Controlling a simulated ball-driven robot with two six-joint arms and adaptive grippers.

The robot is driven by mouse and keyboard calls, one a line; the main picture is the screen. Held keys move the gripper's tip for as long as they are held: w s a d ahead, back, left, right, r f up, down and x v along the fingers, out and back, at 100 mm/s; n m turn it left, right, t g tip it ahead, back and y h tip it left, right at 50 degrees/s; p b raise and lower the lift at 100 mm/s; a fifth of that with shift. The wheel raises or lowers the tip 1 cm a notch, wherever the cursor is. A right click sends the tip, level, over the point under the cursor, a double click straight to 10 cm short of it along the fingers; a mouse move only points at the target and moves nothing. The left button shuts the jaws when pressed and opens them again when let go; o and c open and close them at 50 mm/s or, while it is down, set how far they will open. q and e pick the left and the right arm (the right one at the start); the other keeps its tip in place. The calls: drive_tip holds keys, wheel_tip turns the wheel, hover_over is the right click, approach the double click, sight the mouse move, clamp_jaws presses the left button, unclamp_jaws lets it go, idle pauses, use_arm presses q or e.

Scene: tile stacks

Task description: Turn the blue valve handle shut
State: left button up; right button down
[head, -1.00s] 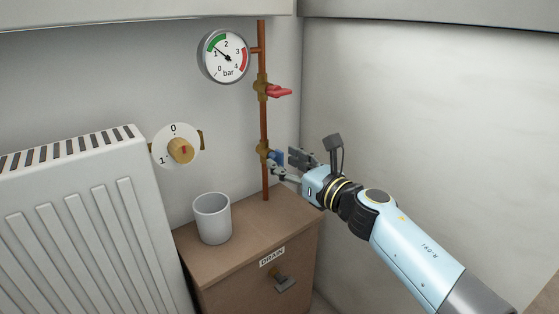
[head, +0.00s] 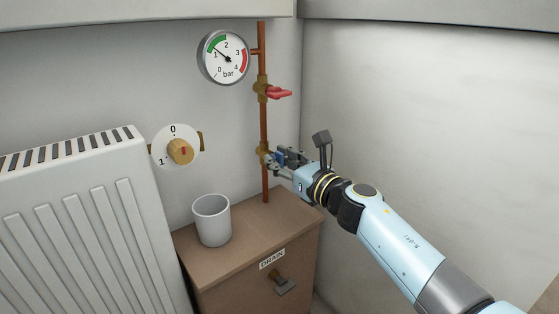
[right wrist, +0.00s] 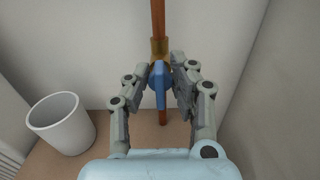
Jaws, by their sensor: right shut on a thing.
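The blue valve handle (right wrist: 160,86) sits on a brass valve body (right wrist: 158,49) low on the vertical copper pipe. In the head view the brass valve body (head: 263,154) shows, and the blue handle is mostly covered by my gripper. My right gripper (head: 279,159) reaches in from the right at the valve. In the right wrist view the gripper's fingers (right wrist: 158,88) stand on both sides of the blue handle and are shut on it. The handle points out from the pipe towards my wrist. My left gripper is not in view.
A red valve handle (head: 279,93) is higher on the copper pipe (head: 263,122), beside a pressure gauge (head: 224,57). A grey cup (head: 212,221) stands on the wooden cabinet (head: 247,232), left of the pipe. A radiator (head: 80,220) and a dial (head: 176,147) are at left.

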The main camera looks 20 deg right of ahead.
drive_tip(key=shift+m, duration=0.3)
drive_tip(key=shift+r+m+p, duration=0.1)
drive_tip(key=shift+m+p, duration=0.55)
drive_tip(key=shift+m, duration=0.55)
drive_tip(key=shift+d+m+p, duration=0.1)
drive_tip(key=shift+m+p, duration=0.25)
drive_tip(key=shift+m, duration=0.65)
drive_tip(key=m+p, duration=0.1)
drive_tip(key=m, duration=0.2)
drive_tip(key=shift+w+m, duration=0.1)
drive_tip(key=shift+m, duration=0.2)
drive_tip(key=m+p, duration=0.2)
drive_tip(key=m, duration=0.1)
drive_tip(key=shift+d+m, duration=0.1)
drive_tip(key=shift+m, duration=0.2)
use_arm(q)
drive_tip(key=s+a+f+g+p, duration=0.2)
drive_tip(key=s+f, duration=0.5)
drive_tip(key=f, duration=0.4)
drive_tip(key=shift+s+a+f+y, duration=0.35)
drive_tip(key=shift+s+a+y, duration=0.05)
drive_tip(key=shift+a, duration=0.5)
use_arm(e)
drive_tip(key=shift+f+m, duration=0.2)
drive_tip(key=shift+m, duration=1.3)
drive_tip(key=shift+f+m, duration=0.2)
drive_tip(key=shift+m, duration=1.3)
drive_tip(key=c, duration=1.1)
unclamp_jaws()
drive_tip(key=shift+c, duration=0.2)
